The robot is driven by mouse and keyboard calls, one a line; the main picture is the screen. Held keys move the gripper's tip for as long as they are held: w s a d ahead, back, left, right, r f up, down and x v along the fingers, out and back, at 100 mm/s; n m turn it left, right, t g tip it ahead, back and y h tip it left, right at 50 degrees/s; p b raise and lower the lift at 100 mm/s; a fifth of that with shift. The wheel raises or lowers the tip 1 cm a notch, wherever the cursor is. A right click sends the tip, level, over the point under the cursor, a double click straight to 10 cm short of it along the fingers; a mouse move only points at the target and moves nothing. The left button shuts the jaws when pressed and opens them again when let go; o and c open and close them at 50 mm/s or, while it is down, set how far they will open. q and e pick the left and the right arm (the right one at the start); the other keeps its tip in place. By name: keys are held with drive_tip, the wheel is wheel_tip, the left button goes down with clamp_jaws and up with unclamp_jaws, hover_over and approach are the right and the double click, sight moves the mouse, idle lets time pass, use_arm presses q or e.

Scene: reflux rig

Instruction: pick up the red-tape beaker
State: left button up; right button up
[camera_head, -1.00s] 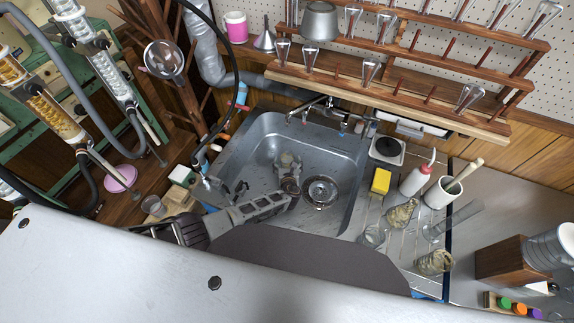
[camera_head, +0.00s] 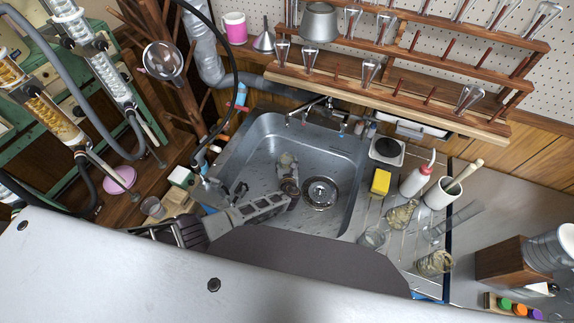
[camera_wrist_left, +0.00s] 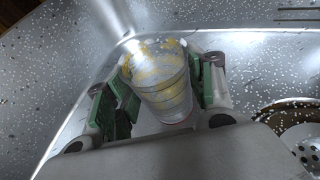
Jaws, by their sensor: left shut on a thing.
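My left gripper (camera_head: 288,184) reaches down into the sink from the left. In the left wrist view its green-padded fingers (camera_wrist_left: 163,92) are shut on a clear glass beaker (camera_wrist_left: 160,75) with yellowish smears on its wall. A thin reddish line shows near the beaker's lower end, which fits the red-tape beaker. The near end is partly hidden by the gripper body. In the head view the beaker is small and hard to make out at the gripper. I cannot tell whether it touches the sink floor. My right gripper is out of view.
The metal sink (camera_head: 257,150) has a round drain strainer (camera_head: 320,192) right of the gripper and a faucet (camera_head: 318,106) at the back. Glassware, a yellow sponge (camera_head: 380,182) and a wash bottle (camera_head: 415,180) stand on the right. A wooden drying rack (camera_head: 440,75) hangs behind.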

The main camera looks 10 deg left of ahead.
use_arm(q)
drive_tip(key=shift+r, duration=0.2)
drive_tip(key=shift+r+p, duration=0.45)
drive_tip(key=shift+r, duration=0.9)
wheel_tip(320, 180, up, 7)
drive_tip(key=p, duration=0.2)
drive_tip(key=shift+f, duration=0.15)
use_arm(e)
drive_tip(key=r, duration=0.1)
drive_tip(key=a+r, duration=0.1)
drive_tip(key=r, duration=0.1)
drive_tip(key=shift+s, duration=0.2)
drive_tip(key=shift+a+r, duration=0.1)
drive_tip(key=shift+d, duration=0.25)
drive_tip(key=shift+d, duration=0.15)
